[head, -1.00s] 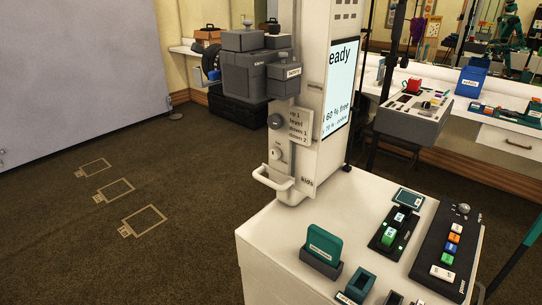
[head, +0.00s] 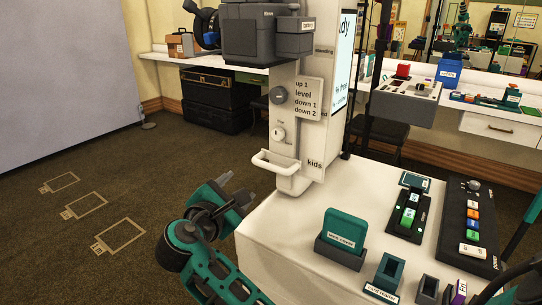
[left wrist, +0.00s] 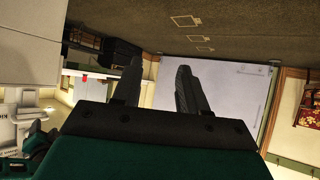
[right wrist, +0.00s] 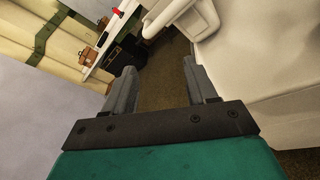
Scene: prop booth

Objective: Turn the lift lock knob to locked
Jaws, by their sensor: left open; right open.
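A white column has a grey round knob (head: 278,95) beside a plate (head: 308,98) reading up 1, level, down 1, down 2. Below it is a pale round knob (head: 278,133) with small lettering I cannot read; which is the lift lock knob is unclear. A white handle (head: 273,163) juts out below both. My right gripper (head: 240,188) is open and empty, below and left of the handle. In the right wrist view the open right gripper (right wrist: 158,68) has the handle (right wrist: 168,18) ahead. My left gripper (left wrist: 158,64) is open and empty, outside the head view.
A white cart top (head: 290,260) carries a teal card in a dark holder (head: 340,255), a button panel (head: 465,230) and small holders. Grey boxes (head: 250,40) hang on the column above the knobs. The carpet (head: 110,185) to the left is clear.

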